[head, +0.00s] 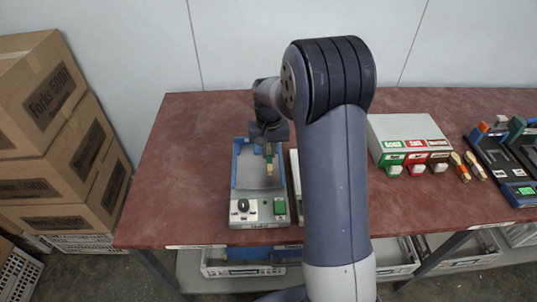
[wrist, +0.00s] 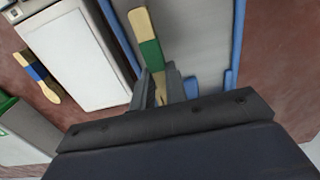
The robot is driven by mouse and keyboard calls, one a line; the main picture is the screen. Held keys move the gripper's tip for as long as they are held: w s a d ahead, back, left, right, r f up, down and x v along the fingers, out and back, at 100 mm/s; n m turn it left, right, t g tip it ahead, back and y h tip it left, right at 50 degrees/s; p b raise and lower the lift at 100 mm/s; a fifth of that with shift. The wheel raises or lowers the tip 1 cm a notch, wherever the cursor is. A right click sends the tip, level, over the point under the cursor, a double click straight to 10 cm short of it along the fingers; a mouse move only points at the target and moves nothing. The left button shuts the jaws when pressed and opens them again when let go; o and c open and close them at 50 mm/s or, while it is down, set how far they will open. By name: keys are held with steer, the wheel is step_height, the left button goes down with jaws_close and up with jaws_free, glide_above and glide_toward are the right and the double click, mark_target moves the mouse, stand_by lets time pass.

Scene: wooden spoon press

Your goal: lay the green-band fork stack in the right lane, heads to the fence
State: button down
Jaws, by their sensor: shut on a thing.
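My gripper (head: 268,143) is over the blue-walled tray of a grey machine (head: 236,165). It is shut on the green-band fork stack (head: 269,162), pale wood with a green wrap. In the wrist view the stack (wrist: 146,40) runs up from between my fingertips (wrist: 163,93), slightly tilted, with the green band ahead of the fingers. I cannot tell whether it touches the tray floor. At the far right stands a dark two-lane station (head: 497,155) with orange and green blocks at its back. Its far part is cut off by the picture edge.
A grey box (head: 408,130) with green, red and brown labels stands right of my arm, with other banded stacks (head: 467,167) beside it. A white-topped unit (wrist: 75,50) and a blue-band stack (wrist: 38,74) lie left in the wrist view. Cartons (head: 50,140) stand left of the table.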

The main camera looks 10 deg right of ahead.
mark_target(269, 152)
steer(key=shift+f, duration=1.05)
steer(key=shift+f, duration=0.1)
steer(key=shift+f, duration=0.25)
steer(key=c, duration=1.4)
jaws_free()
steer(key=shift+c, duration=0.2)
steer(key=shift+r, duration=0.6)
step_height(269, 152, up, 12)
steer(key=shift+f, duration=0.2)
